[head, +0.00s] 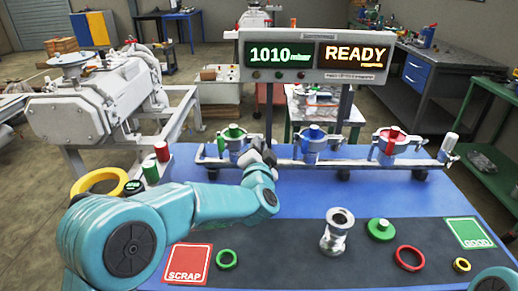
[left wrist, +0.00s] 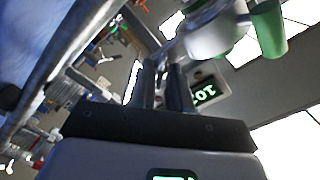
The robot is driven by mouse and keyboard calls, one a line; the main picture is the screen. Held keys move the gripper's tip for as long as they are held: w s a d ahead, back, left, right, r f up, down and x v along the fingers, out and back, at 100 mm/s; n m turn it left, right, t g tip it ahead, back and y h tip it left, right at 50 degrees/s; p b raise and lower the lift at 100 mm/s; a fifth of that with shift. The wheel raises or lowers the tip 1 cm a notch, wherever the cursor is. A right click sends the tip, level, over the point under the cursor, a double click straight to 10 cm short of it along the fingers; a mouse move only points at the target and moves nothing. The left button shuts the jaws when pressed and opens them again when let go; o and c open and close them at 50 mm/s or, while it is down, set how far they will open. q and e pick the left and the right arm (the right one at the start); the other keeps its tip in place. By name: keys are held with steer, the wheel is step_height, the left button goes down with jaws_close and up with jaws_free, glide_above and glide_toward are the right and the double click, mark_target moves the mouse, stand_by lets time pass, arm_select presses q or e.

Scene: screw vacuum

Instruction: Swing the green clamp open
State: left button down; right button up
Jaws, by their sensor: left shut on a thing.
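The green clamp (head: 232,134) is leftmost of three clamps on the pale pipe rail at the back of the blue table. It sits around a port with a blue piece. My left gripper (head: 262,153) is at the clamp's right side, shut on a part of it that my fingers mostly hide. In the left wrist view, the fingers (left wrist: 172,92) are close together, with a small metal piece between them. The clamp's green part (left wrist: 268,28) shows at the upper right. Whether the clamp's arm has opened is unclear. My right gripper is out of view.
Blue (head: 311,133) and red (head: 391,140) clamps stand farther right on the rail. A display (head: 318,55) reads 1010 and READY. In front lie a metal fitting (head: 337,231), a green flanged part (head: 380,229), rings, a SCRAP mat (head: 188,264) and a GOOD mat (head: 469,233).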

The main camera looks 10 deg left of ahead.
arm_select(q)
steer(key=shift+r+n, duration=0.1)
steer(key=shift+n, duration=0.3)
stand_by(0.3)
